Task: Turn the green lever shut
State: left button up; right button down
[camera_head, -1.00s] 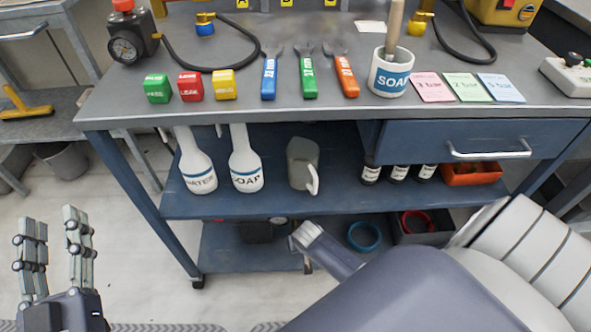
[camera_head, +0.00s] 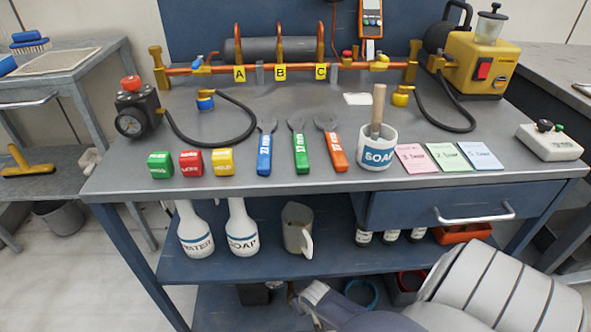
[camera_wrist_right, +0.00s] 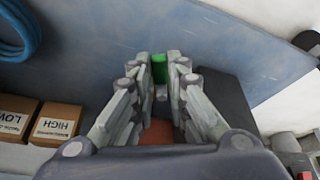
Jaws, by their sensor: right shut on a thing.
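A green piece (camera_wrist_right: 159,74), which looks like the green lever, shows in the right wrist view between the fingertips of my right gripper (camera_wrist_right: 160,62). The gripper is shut on it. Only a small part of the green piece is visible, so how far it is turned cannot be told. In the head view my right arm reaches low under the bench, and the lever cannot be seen there. My left gripper is out of view.
In the right wrist view, labelled cardboard boxes (camera_wrist_right: 52,122) and a blue coil (camera_wrist_right: 18,30) are left, and a dark block (camera_wrist_right: 218,98) is right. The bench top (camera_head: 300,105) carries wrenches, coloured blocks and a soap pot (camera_head: 376,150); bottles (camera_head: 241,231) stand on the shelf below.

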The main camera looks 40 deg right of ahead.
jog(key=shift+a, duration=0.1)
jog(key=c, duration=1.6)
grip_release()
jog(key=shift+o, duration=0.2)
jog(key=v, duration=0.7)
jog(key=shift+r, duration=0.2)
jog(key=shift+s+f, duration=0.1)
